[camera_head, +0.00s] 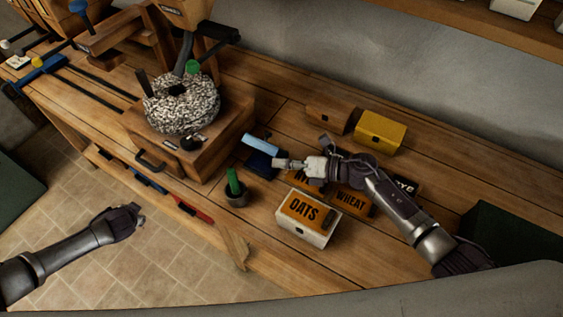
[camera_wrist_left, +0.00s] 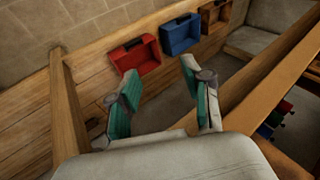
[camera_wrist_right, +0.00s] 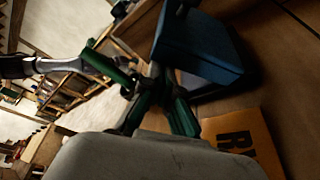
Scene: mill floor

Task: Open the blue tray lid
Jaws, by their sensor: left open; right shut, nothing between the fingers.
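The small blue tray (camera_head: 265,164) sits on the bench behind the oats box. Its lighter blue lid (camera_head: 260,143) is tilted up along the far side. In the right wrist view the blue lid (camera_wrist_right: 199,45) stands raised over the tray, close to the fingers. My right gripper (camera_head: 277,163) is shut and empty at the tray's right side; whether it touches the lid is unclear. Its fingers also show in the right wrist view (camera_wrist_right: 155,92). My left gripper (camera_head: 137,214) is open and empty, over the floor in front of the bench; its fingers show in the left wrist view (camera_wrist_left: 165,100).
A white oats box (camera_head: 304,218), a wheat box (camera_head: 351,201) and a yellow box (camera_head: 380,132) stand near my right arm. A pot with a green handle (camera_head: 236,193) stands left of the oats box. A millstone (camera_head: 182,104) on a wooden block stands farther left. Drawers line the bench front.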

